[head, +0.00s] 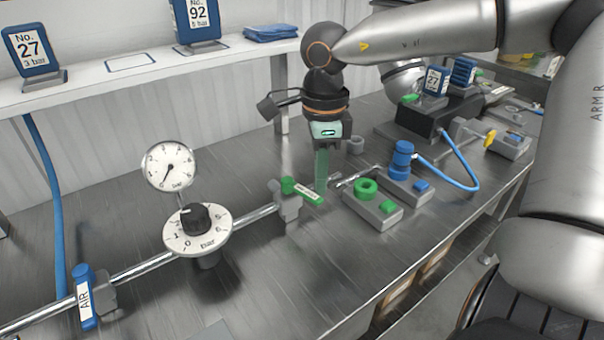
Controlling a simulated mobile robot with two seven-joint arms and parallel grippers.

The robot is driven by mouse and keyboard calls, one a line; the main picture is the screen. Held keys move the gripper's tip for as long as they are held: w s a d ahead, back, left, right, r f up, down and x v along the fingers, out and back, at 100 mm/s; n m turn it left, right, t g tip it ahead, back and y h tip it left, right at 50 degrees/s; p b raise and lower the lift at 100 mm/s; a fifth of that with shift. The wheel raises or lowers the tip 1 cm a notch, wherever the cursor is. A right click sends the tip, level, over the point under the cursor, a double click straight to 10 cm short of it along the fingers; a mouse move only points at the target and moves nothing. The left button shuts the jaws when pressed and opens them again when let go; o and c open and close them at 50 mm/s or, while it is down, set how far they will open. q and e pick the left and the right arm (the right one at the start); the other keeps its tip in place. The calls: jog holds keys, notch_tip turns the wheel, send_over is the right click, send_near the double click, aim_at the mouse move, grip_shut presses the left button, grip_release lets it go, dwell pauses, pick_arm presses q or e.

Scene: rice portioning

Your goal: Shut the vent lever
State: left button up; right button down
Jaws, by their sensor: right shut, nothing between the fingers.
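The vent lever (306,193) is a green handle with a pale label, on a grey valve body (288,208) on the pipe. It points toward the lower right, across the line of the pipe. My right gripper (321,188) points straight down with its green fingers shut and empty. Its fingertips are right by the lever's outer end, on the far side in the picture; I cannot tell if they touch it. My left gripper is not in view.
A blue AIR lever (84,297), a dial knob (196,219) and a gauge (170,166) sit along the pipe to the left. Grey blocks with a green ring (366,188) and a blue fitting (402,158) stand close right. The front bench is clear.

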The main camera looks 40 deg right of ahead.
jog(key=shift+s+a, duration=0.3)
jog(key=shift+a, duration=0.3)
notch_tip(320, 180, up, 7)
jog(key=d+p, duration=0.1)
jog(key=p, duration=0.4)
jog(key=shift+d, duration=0.15)
